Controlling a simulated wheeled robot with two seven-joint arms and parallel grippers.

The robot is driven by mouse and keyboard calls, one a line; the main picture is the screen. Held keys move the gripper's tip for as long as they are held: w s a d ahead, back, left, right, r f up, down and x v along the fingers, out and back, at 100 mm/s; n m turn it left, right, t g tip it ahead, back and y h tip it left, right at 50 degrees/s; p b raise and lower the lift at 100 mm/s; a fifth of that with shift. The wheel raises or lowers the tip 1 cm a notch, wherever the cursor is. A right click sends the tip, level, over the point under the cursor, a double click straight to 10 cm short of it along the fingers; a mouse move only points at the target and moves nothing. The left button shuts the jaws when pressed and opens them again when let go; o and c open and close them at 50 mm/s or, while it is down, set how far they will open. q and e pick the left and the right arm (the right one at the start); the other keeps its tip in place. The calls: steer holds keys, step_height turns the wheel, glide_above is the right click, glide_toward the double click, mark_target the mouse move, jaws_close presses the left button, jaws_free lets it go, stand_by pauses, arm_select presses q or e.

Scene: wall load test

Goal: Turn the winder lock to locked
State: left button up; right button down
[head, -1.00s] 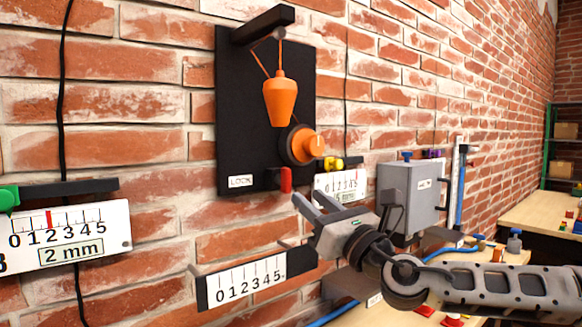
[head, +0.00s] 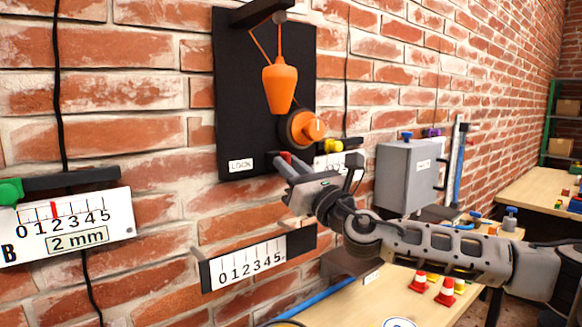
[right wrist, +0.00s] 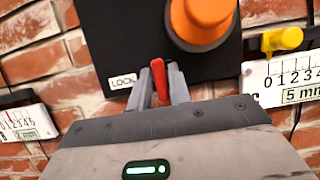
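The winder lock is a small red lever (right wrist: 159,78) low on a black wall panel (head: 235,100), right of a white LOCK label (head: 241,165). In the right wrist view the lever stands nearly upright, tilted slightly. My right gripper (right wrist: 160,88) has its fingers on either side of the lever, with a narrow gap visible between them. I cannot tell whether either finger touches it. In the head view the fingers hide most of the lever (head: 286,156). An orange winder knob (head: 303,128) and a hanging orange weight (head: 280,88) are above. My left gripper is not in view.
A 5 mm scale with a yellow knob (right wrist: 283,39) is right of the panel. A grey box (head: 407,175) is further right. A ruled scale plate (head: 250,268) sits below, and a 2 mm plate (head: 70,228) is at the left. A table (head: 360,305) with cones is below.

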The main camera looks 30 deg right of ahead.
steer(key=shift+m+h, duration=0.4)
steer(key=shift+m, duration=0.2)
arm_select(q)
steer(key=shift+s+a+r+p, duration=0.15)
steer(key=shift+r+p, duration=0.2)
steer(key=shift+p, duration=0.35)
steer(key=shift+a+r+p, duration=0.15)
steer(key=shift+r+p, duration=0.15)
steer(key=shift+p, duration=0.35)
arm_select(e)
steer(key=shift+m+g+h, duration=0.85)
steer(key=shift+m+h, duration=0.3)
steer(key=shift+m, duration=2.35)
steer(key=shift+m+g+h, duration=0.9)
steer(key=shift+m+h, duration=0.2)
steer(key=shift+m, duration=2.4)
steer(key=shift+m+g+h, duration=0.85)
steer(key=shift+m+h, duration=0.3)
steer(key=shift+m, duration=2.35)
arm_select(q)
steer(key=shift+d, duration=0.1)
arm_select(e)
steer(key=shift+m, duration=0.3)
steer(key=c, duration=1.4)
jaws_free()
steer(key=shift+c, duration=0.2)
